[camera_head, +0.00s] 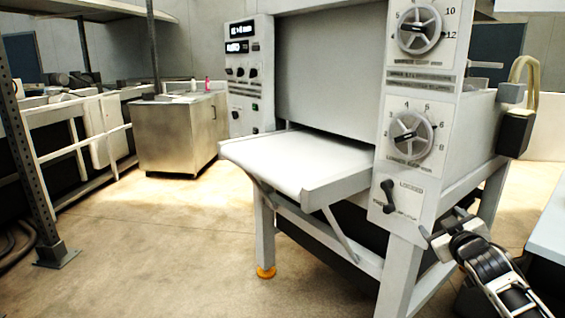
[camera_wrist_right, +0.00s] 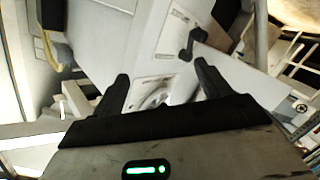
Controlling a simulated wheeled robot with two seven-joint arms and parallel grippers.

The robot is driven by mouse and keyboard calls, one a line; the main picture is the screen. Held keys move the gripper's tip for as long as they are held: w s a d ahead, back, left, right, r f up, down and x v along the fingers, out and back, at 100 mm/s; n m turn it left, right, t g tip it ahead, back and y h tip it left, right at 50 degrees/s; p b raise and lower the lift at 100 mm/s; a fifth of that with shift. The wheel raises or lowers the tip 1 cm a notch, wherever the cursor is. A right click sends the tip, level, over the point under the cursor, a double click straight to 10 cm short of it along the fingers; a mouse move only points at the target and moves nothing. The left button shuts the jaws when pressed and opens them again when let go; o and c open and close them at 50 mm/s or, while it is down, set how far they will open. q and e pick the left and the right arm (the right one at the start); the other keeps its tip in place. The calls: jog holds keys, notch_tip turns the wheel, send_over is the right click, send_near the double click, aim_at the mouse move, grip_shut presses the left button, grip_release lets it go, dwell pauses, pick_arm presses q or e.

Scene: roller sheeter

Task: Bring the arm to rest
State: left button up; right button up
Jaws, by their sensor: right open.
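My right gripper (camera_head: 447,229) is at the lower right of the head view, just right of and below the lower control panel of the roller sheeter (camera_head: 330,60). Its fingers are open with nothing between them. In the right wrist view the open fingers (camera_wrist_right: 160,90) point toward the white panel, with a dial partly showing between them. The black lever (camera_head: 388,196) on the panel marked "LOCKED" is apart from the gripper; it also shows in the right wrist view (camera_wrist_right: 193,42). My left gripper is not in view.
The sheeter's white feed table (camera_head: 300,165) juts out left of the panel. Its leg (camera_head: 265,235) stands on the floor. A pale surface (camera_head: 548,235) lies at the right edge, close to my right arm. A metal cabinet (camera_head: 175,135) stands at the back left.

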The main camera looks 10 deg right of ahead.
jog(key=s+a+f+g+y, duration=0.2)
jog(key=s+a+f, duration=0.5)
jog(key=a+f, duration=0.2)
jog(key=s+a+f+g+y, duration=0.1)
jog(key=s+a+f+y, duration=0.2)
jog(key=s+a+f, duration=0.6)
jog(key=s+a+f+g+y, duration=0.1)
jog(key=s+a+f, duration=0.1)
jog(key=s+a, duration=0.4)
jog(key=s+a+f+m+g, duration=0.1)
jog(key=s+a+f, duration=0.1)
jog(key=s+a, duration=0.4)
jog(key=s, duration=0.4)
jog(key=shift+s+m+y, duration=0.3)
jog(key=shift+s+y, duration=0.05)
jog(key=shift+y, duration=0.05)
